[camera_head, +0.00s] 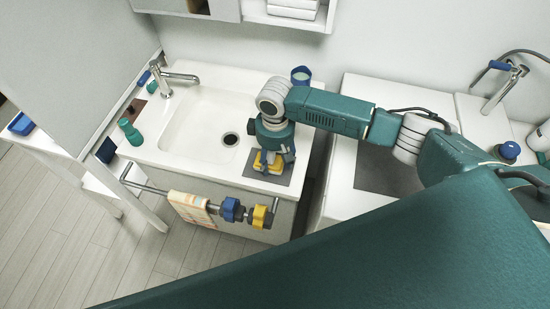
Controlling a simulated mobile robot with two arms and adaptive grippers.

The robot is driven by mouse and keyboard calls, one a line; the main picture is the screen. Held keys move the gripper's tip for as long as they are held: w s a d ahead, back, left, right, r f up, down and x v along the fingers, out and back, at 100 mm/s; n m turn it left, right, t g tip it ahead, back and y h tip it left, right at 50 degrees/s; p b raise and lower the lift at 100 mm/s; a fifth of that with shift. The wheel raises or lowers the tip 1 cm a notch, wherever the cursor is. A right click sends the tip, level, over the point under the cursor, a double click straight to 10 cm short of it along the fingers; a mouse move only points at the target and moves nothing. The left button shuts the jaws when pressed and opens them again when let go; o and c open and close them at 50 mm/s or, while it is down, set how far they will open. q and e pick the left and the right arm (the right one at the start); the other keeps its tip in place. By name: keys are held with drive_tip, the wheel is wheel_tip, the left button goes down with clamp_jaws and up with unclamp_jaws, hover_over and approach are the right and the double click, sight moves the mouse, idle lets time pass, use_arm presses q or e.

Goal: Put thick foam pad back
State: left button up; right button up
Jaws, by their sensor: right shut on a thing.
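My right gripper (275,158) reaches down over the front right corner of the sink counter. It is shut on a yellow item (260,167), which looks like the thick foam pad, though the fingers and wrist hide much of it. The yellow item is at a dark grey mat (255,180) on the counter; I cannot tell whether it touches the mat. My left gripper is not in view.
The white sink basin (203,125) lies left of my gripper, with a faucet (178,77) behind. A blue cup (301,75) stands at the back. A front rail holds a checked towel (192,209) and blue and yellow clamps (232,209). A green bottle (131,131) stands left.

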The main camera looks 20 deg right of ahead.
sight(275, 161)
drive_tip(key=o, duration=1.4)
drive_tip(key=shift+f, duration=0.15)
drive_tip(key=shift+c, duration=0.2)
wheel_tip(275, 161, up, 12)
drive_tip(key=b, duration=0.2)
drive_tip(key=shift+r, duration=0.2)
drive_tip(key=shift+f, duration=0.1)
